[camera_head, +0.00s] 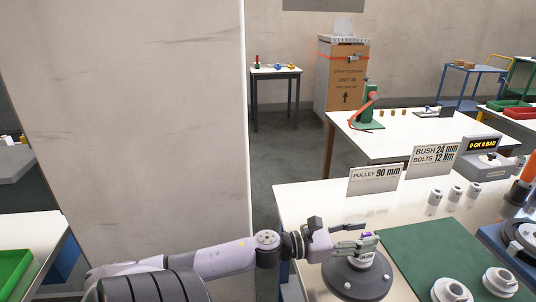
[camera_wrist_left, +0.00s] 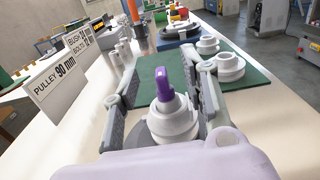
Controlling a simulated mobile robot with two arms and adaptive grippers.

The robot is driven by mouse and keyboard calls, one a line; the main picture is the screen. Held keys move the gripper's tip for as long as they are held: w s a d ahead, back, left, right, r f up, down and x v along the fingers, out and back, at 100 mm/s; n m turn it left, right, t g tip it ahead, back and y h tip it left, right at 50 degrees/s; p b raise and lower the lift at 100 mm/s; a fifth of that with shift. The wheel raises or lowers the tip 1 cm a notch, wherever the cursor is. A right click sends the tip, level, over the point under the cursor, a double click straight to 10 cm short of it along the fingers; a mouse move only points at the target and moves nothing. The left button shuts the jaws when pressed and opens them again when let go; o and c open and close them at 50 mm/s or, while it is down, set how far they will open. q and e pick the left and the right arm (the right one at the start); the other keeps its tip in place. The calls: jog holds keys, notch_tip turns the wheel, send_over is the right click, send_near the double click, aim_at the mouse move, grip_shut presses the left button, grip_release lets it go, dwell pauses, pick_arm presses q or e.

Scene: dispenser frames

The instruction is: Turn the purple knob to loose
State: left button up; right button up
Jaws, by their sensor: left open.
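The purple knob (camera_wrist_left: 162,86) stands upright on a white cylindrical piece (camera_wrist_left: 174,122) in the left wrist view. In the head view only a small bit of the purple knob (camera_head: 366,235) shows, above a round grey base (camera_head: 350,284) with bolts at the table's front. My left gripper (camera_head: 360,246) reaches in from the left over this base. It is open, with one finger on each side of the knob and the white piece. In the left wrist view a gap shows between the fingers and the knob; contact lower down is unclear. My right gripper is not in view.
A green mat (camera_head: 415,249) with white flanged parts (camera_head: 500,281) lies to the right. Signs, including the pulley sign (camera_head: 375,180), and small cylinders (camera_head: 435,199) stand behind. A blue fixture (camera_head: 512,243) is at the right edge. A large pillar (camera_head: 130,110) stands left.

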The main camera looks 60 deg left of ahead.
pick_arm(q)
jog(key=b+v, duration=0.3)
jog(key=v, duration=1.3)
jog(key=a+f+n+y, duration=0.4)
jog(key=f+n, duration=0.4)
jog(key=f, duration=0.3)
jog(key=a+f+n+g+y, duration=0.1)
jog(key=a+f+n+y, duration=0.3)
jog(key=f+n, duration=0.5)
jog(key=shift+s+a+f+n, duration=0.35)
jog(key=shift+a+f, duration=0.55)
jog(key=shift+f, duration=0.6)
jog(key=shift+s, duration=0.1)
